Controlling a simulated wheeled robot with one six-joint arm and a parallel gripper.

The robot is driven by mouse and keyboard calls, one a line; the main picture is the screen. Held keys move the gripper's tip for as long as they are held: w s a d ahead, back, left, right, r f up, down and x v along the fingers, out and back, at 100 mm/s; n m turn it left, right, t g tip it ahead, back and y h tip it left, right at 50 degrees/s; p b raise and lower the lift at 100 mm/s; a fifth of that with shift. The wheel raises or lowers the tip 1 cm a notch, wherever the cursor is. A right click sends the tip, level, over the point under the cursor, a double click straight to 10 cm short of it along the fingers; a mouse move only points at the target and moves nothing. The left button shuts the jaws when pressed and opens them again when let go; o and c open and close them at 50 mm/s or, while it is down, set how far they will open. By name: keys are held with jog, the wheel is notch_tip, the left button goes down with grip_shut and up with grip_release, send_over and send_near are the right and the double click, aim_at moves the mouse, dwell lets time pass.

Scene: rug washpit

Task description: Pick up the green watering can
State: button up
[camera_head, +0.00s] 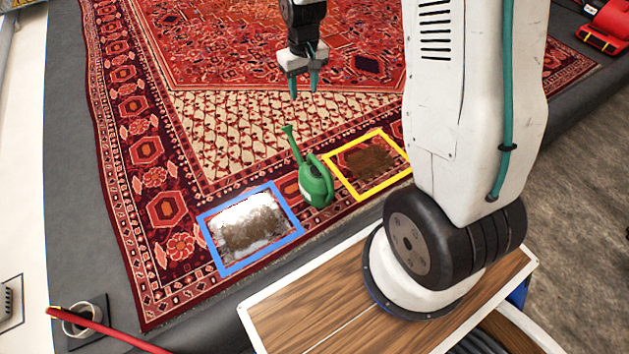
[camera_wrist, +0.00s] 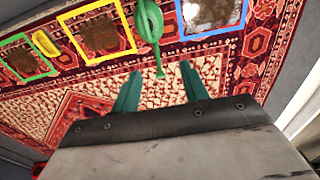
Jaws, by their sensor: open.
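The green watering can (camera_head: 316,183) stands on the patterned red rug (camera_head: 226,130), between a blue frame and a yellow frame. Its long spout points up and toward the back left in the head view. In the wrist view the can (camera_wrist: 149,22) is at the top middle, partly cut off by the picture edge, with its spout toward my fingers. My gripper (camera_head: 303,88) has teal fingers and is open and empty, above the rug and beyond the can in the head view. The fingers also show in the wrist view (camera_wrist: 160,88), apart from the can.
The blue frame (camera_head: 210,246) surrounds white foam with a brown patch. The yellow frame (camera_head: 340,182) surrounds a brown stain. The wrist view also shows a green frame (camera_wrist: 44,66) and a yellow object (camera_wrist: 45,44). A red hose or pole (camera_head: 105,330) lies front left.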

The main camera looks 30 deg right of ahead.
send_over(315, 158)
jog(key=a, duration=0.3)
notch_tip(315, 158, down, 15)
jog(key=shift+g, duration=0.3)
jog(key=d+f, duration=0.1)
jog(key=f, duration=0.6)
jog(key=d+f, duration=0.1)
jog(key=f, duration=0.7)
jog(key=d+f, duration=0.1)
jog(key=f, duration=0.6)
jog(key=shift+f, duration=0.2)
grip_shut()
